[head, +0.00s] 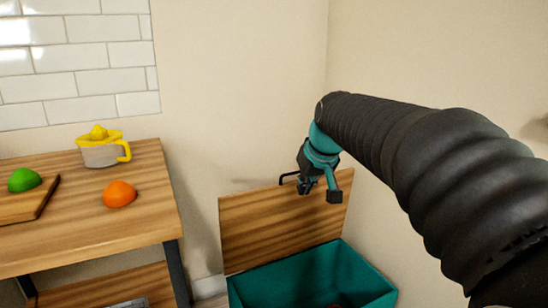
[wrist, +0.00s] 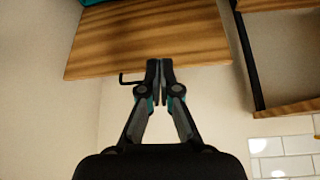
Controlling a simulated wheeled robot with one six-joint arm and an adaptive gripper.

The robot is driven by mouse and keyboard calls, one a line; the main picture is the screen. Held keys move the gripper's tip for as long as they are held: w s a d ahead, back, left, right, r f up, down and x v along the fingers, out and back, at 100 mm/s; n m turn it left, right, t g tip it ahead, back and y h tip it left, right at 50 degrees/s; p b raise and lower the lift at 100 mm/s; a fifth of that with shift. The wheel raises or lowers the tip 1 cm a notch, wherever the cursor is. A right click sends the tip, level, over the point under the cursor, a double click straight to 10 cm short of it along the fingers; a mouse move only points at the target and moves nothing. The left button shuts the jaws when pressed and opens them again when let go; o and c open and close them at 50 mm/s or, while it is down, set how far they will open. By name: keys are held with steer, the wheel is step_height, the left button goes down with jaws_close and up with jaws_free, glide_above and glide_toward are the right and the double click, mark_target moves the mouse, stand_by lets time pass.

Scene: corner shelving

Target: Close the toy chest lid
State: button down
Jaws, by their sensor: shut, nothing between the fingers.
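The toy chest (head: 310,274) is a teal box at the bottom centre of the head view. Its wooden lid (head: 275,232) stands raised at the back of the box, near the wall. A dark handle (head: 288,178) shows at the lid's upper edge, and also in the wrist view (wrist: 130,79). My gripper (head: 320,192) is shut and empty at the lid's upper edge. In the wrist view the closed fingertips (wrist: 159,66) overlap the edge of the lid (wrist: 150,35), beside the handle. I cannot tell whether they touch the lid.
A wooden table (head: 100,228) stands to the left, with a juicer (head: 103,150), an orange (head: 119,193) and a green fruit (head: 24,179) on a cutting board (head: 30,205). Walls meet in a corner behind the chest. A lower shelf (head: 120,285) is under the table.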

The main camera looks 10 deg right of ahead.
steer(key=w+d+r+n+y+p, duration=0.1)
steer(key=w+r+p, duration=0.15)
steer(key=w, duration=0.85)
steer(key=w+d+r+n+p, duration=0.1)
steer(key=w+p, duration=0.2)
steer(key=w, duration=0.8)
steer(key=x, duration=1)
steer(key=shift+s+d+f+t+b, duration=0.15)
steer(key=shift+s+d+b, duration=0.15)
steer(key=shift+s, duration=0.55)
steer(key=shift+s+d+f+t+b, duration=0.15)
steer(key=shift+s+d, duration=0.1)
steer(key=shift+s, duration=0.55)
